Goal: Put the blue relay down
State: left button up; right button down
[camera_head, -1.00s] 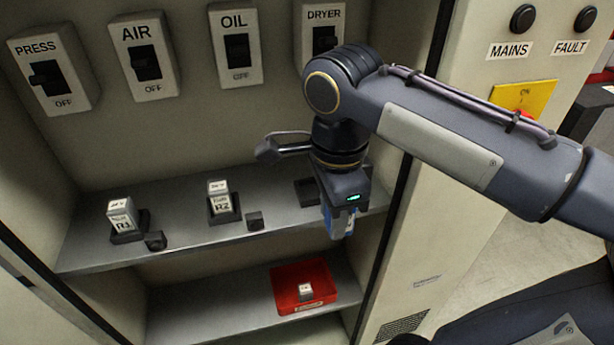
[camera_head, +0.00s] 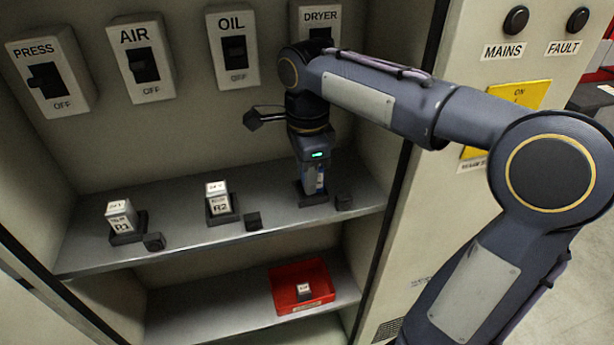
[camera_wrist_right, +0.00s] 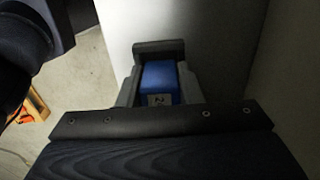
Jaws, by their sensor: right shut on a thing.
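The blue relay (camera_wrist_right: 158,80) is between the fingers of my right gripper (camera_wrist_right: 158,92) in the right wrist view. In the head view my right gripper (camera_head: 313,182) points down over the rightmost black socket (camera_head: 313,197) on the upper shelf, with part of the blue relay (camera_head: 320,180) showing between its fingers. The relay's lower end is at or just above the socket; I cannot tell whether it is seated. My left gripper is not in view.
White relays R1 (camera_head: 121,215) and R2 (camera_head: 217,199) stand in sockets to the left on the shelf (camera_head: 180,233). Switch boxes line the back wall.

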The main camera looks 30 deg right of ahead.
jog(key=c, duration=1)
grip_release()
jog(key=shift+f, duration=0.55)
jog(key=shift+r, duration=0.1)
notch_tip(320, 180, up, 12)
jog(key=p, duration=0.3)
jog(key=shift+r, duration=0.1)
jog(key=shift+s+n, duration=0.2)
jog(key=shift+n, duration=0.1)
jog(key=s+a+f+n+t+y+p, duration=0.1)
jog(key=s+f+n+p, duration=0.1)
jog(key=s+n, duration=0.3)
jog(key=s+a+f+n+t+y+p, duration=0.1)
jog(key=s+f+n+t+p, duration=0.1)
jog(key=s+f+n, duration=0.3)
jog(key=s+a+f+n+t+y+p, duration=0.1)
jog(key=s+a+f+n+t+p, duration=0.1)
jog(key=s+f+n, duration=0.2)
jog(key=shift+s+f+n+y, duration=0.15)
jog(key=shift+s+n, duration=0.25)
jog(key=shift+n, duration=0.35)
jog(key=shift+s+r+n+y, duration=0.1)
jog(key=shift+s+n, duration=0.35)
jog(key=shift+n, duration=0.35)
jog(key=shift+s+f+n+y, duration=0.15)
jog(key=shift+s+n, duration=0.25)
jog(key=shift+n, duration=0.35)
